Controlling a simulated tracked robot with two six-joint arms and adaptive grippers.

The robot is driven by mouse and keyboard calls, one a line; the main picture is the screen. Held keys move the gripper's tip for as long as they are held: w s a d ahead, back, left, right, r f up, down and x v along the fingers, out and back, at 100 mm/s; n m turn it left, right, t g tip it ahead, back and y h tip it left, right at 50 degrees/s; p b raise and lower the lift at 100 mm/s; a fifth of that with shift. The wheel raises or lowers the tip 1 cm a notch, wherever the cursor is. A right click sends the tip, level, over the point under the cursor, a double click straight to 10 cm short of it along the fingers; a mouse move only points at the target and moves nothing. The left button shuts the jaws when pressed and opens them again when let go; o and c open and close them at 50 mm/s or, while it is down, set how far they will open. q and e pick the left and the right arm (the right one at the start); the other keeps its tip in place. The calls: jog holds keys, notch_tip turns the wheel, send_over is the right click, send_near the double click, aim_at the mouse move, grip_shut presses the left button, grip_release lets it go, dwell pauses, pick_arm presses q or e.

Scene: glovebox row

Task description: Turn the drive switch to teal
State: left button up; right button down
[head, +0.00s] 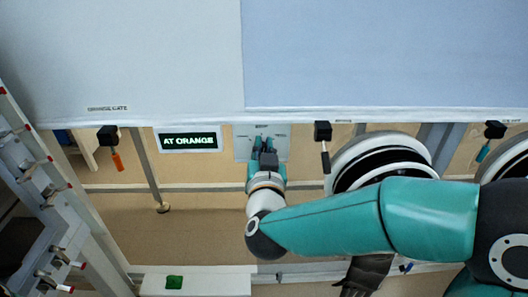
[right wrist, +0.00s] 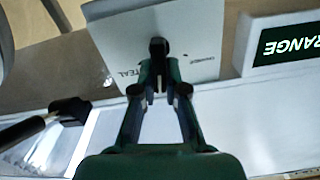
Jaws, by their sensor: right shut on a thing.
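The drive switch is a small black knob (right wrist: 158,47) on a pale plate (right wrist: 110,28) in the right wrist view. The plate carries the words TEAL and ORANGE. In the head view the plate (head: 243,143) is under the cabinet's edge, partly covered by my right gripper (head: 264,142). In the right wrist view my right gripper (right wrist: 158,80) is shut on the knob. A display (head: 189,140) left of the plate reads AT ORANGE; part of it shows in the right wrist view (right wrist: 287,45). My left gripper is not in view.
Levers with orange (head: 117,161), black (head: 325,162) and teal (head: 483,153) ends hang along the cabinet edge. A round glove port (head: 350,153) is right of the plate. A green item (head: 174,283) lies on a white ledge. A rack (head: 60,225) stands at left.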

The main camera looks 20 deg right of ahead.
jog(key=shift+s+d+f+m+b, duration=0.1)
jog(key=shift+d+m+b, duration=0.1)
jog(key=shift+m+b, duration=0.7)
jog(key=shift+d+f+m+b, duration=0.15)
jog(key=shift+m+b, duration=0.45)
jog(key=shift+m, duration=0.5)
jog(key=shift+r, duration=0.1)
jog(key=c, duration=1.2)
grip_release()
jog(key=shift+s, duration=0.1)
jog(key=v, duration=1.2)
